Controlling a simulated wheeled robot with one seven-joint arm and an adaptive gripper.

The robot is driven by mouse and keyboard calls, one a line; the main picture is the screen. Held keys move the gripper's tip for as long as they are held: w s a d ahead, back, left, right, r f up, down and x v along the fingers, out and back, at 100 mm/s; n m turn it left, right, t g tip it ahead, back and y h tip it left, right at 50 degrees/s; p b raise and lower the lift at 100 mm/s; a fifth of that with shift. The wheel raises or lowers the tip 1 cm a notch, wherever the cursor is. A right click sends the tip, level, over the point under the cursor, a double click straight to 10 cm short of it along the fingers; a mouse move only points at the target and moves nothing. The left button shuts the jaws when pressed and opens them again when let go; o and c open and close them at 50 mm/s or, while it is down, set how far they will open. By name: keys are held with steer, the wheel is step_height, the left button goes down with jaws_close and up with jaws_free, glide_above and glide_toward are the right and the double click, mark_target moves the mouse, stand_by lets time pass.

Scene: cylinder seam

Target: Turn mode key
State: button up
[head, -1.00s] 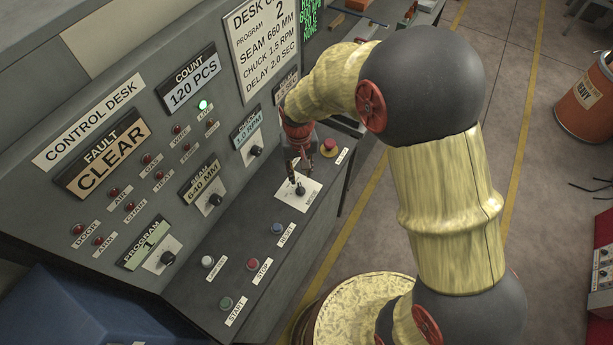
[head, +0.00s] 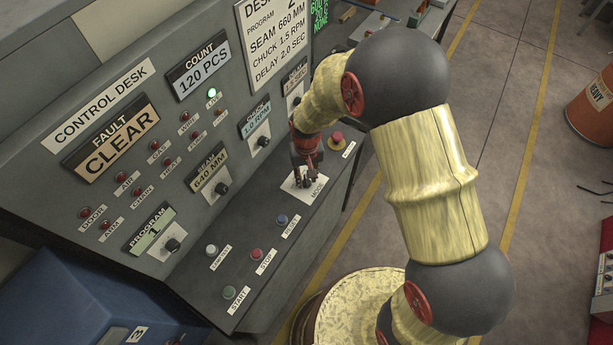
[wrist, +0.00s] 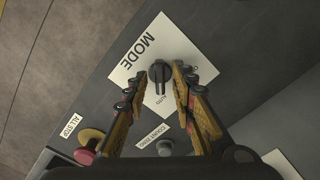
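The mode key (wrist: 159,73) is a small black knob on a white plate marked MODE (wrist: 138,58) in the wrist view. Its bar lies roughly up and down in that picture, its lower end toward the AUTO label. My gripper (wrist: 156,79) is open, with one fingertip on each side of the key and a gap visible, wider on the left. I cannot tell how far down the fingers reach. In the head view my gripper (head: 306,180) is over the mode plate (head: 292,187) and hides the key.
A red all-stop button (head: 337,137) stands beyond the plate. Reset (head: 282,219), stop (head: 256,254), start (head: 229,292) and a white button (head: 211,250) line the near shelf. The sloped panel with knobs, including the chuck knob (head: 263,142), rises at left.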

jaws_close()
steer(key=shift+n, duration=0.3)
stand_by(0.3)
steer(key=n, duration=0.4)
steer(key=shift+n, duration=2)
steer(key=shift+o, duration=0.2)
jaws_free()
steer(key=shift+o, duration=0.5)
